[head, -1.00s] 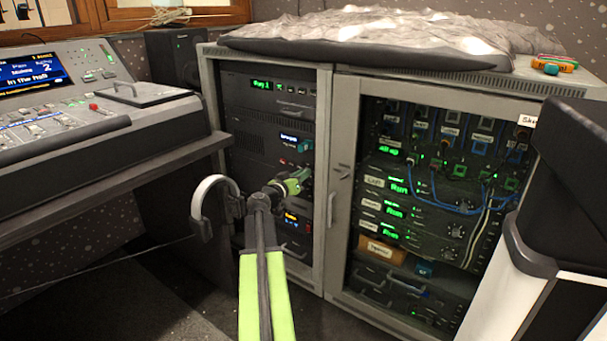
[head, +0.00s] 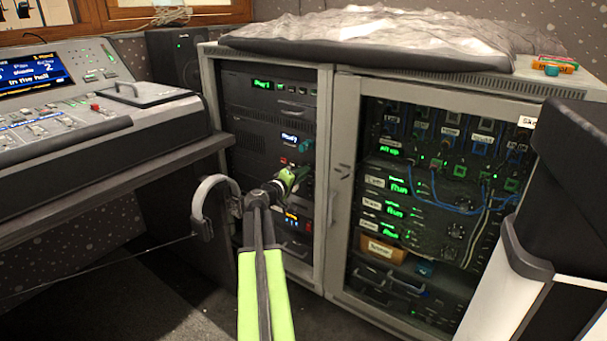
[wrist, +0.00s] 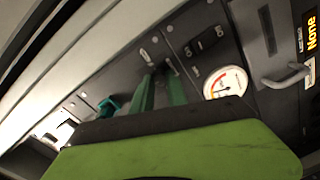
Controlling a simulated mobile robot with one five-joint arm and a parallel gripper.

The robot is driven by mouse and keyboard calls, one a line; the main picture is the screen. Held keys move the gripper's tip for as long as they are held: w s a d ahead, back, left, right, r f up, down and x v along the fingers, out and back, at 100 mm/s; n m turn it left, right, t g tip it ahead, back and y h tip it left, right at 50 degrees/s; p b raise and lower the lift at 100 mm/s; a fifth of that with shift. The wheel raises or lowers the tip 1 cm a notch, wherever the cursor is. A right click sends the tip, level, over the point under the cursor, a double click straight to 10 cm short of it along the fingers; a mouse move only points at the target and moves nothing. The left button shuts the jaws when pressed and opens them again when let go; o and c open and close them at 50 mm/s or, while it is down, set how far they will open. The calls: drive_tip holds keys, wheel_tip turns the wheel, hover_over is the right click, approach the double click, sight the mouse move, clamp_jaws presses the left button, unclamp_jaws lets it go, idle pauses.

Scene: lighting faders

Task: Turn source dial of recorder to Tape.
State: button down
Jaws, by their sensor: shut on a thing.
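My gripper (head: 300,173) reaches into the left rack cabinet, at the front panel of a unit below the blue display (head: 291,137). In the wrist view my gripper (wrist: 162,72) has its two green fingers against the dark panel, close together on a small control. That control is mostly hidden, and I cannot read its label or setting. A teal knob (wrist: 108,105) stands to the left of the fingers, apart from them; it also shows in the head view (head: 305,145). A round white gauge (wrist: 225,82) is to the right. I cannot make out any "Tape" marking.
An orange display (wrist: 311,28) reads "None" beside a grey handle (wrist: 288,76). Headphones (head: 205,200) hang left of my arm. The cabinet's centre post (head: 338,180) stands close to the right. A mixing desk (head: 100,140) is at the left, and a black-and-white object (head: 565,200) at the right.

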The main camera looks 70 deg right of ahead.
drive_tip(key=shift+s+n, duration=0.2)
drive_tip(key=shift+n, duration=0.4)
drive_tip(key=c, duration=1.5)
unclamp_jaws()
drive_tip(key=shift+o, duration=0.9)
drive_tip(key=shift+w, duration=0.1)
drive_tip(key=p+v, duration=0.1)
drive_tip(key=v, duration=1.6)
drive_tip(key=shift+a, duration=0.15)
drive_tip(key=shift+w, duration=0.15)
